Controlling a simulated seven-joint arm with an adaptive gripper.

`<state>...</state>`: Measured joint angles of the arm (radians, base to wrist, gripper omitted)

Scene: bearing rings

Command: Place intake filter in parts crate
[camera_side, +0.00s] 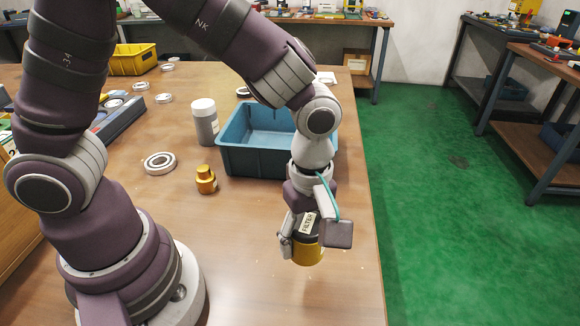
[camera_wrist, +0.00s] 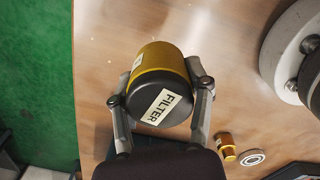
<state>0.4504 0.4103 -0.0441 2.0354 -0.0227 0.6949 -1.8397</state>
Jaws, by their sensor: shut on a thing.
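The intake filter (camera_side: 307,256) is a gold-yellow cylinder with a black end and a white FILTER label. In the wrist view the filter (camera_wrist: 160,85) sits between my two fingers, its black labelled end towards the camera. My gripper (camera_side: 310,240) is shut on it, over the right front part of the table. I cannot tell how far the filter's bottom is from the tabletop. The parts crate (camera_side: 240,163), a blue open bin, stands behind my gripper, apart from the filter. Its visible inside looks empty; my arm hides its right part.
A brass fitting (camera_side: 206,180) and a bearing ring (camera_side: 160,163) lie left of the crate. A grey, white-capped bottle (camera_side: 205,122) stands at its left side. A yellow bin (camera_side: 132,60) is far back. The table (camera_side: 250,270) is clear around the filter; its right edge is close.

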